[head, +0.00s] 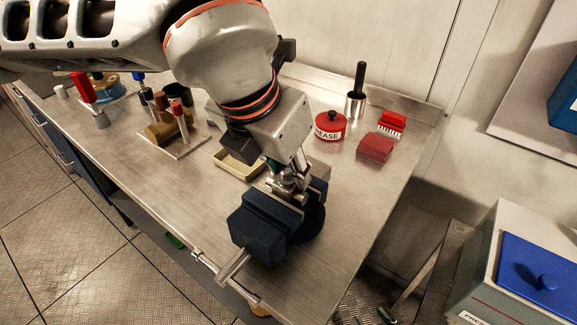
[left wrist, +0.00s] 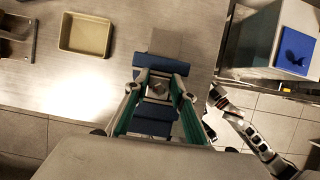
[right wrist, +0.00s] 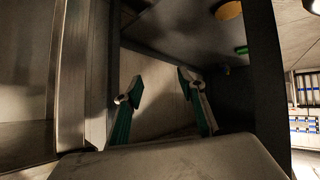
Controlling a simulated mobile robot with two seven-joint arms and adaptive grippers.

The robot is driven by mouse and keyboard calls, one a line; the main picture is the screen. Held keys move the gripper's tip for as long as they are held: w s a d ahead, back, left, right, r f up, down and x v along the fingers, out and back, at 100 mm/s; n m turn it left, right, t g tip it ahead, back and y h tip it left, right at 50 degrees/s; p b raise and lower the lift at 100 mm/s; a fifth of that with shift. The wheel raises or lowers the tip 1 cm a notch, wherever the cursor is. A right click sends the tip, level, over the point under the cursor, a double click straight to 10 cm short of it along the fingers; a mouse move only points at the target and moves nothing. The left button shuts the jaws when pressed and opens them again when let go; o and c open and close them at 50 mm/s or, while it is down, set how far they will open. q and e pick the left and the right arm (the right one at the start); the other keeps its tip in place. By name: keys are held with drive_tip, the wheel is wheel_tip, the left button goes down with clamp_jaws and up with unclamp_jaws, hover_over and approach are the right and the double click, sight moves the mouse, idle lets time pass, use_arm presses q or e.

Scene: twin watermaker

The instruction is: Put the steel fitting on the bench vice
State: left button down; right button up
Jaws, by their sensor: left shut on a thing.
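The steel fitting (head: 287,184) is a small shiny metal piece at the top of the dark blue bench vice (head: 265,226). My left gripper (head: 284,172) comes down over the vice and is shut on the fitting. In the left wrist view the fitting (left wrist: 158,87) is between the fingertips, directly over the vice (left wrist: 152,128); I cannot tell whether it touches the vice. My right gripper (right wrist: 161,85) is open and empty, low beside the bench.
A cream tray (head: 238,165) lies just behind the vice. A red grease tin (head: 330,126), red blocks (head: 375,147), a red brush (head: 391,122) and a steel cup (head: 355,104) stand further back. A holder with several tools (head: 172,132) is left. The bench front is clear.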

use_arm(q)
drive_tip(key=c, duration=1.7)
unclamp_jaws()
drive_tip(key=shift+f, duration=0.1)
use_arm(e)
drive_tip(key=shift+w, duration=0.1)
drive_tip(key=shift+w+r, duration=0.1)
use_arm(q)
drive_tip(key=shift+r, duration=0.5)
drive_tip(key=p+v, duration=0.1)
drive_tip(key=v, duration=1)
drive_tip(key=shift+r, duration=0.2)
use_arm(e)
drive_tip(key=shift+s+a+r, duration=0.15)
drive_tip(key=shift+s+r, duration=0.05)
drive_tip(key=shift+s, duration=0.05)
use_arm(q)
drive_tip(key=shift+s+a, duration=0.1)
drive_tip(key=shift+a, duration=0.05)
use_arm(e)
drive_tip(key=shift+w, duration=0.2)
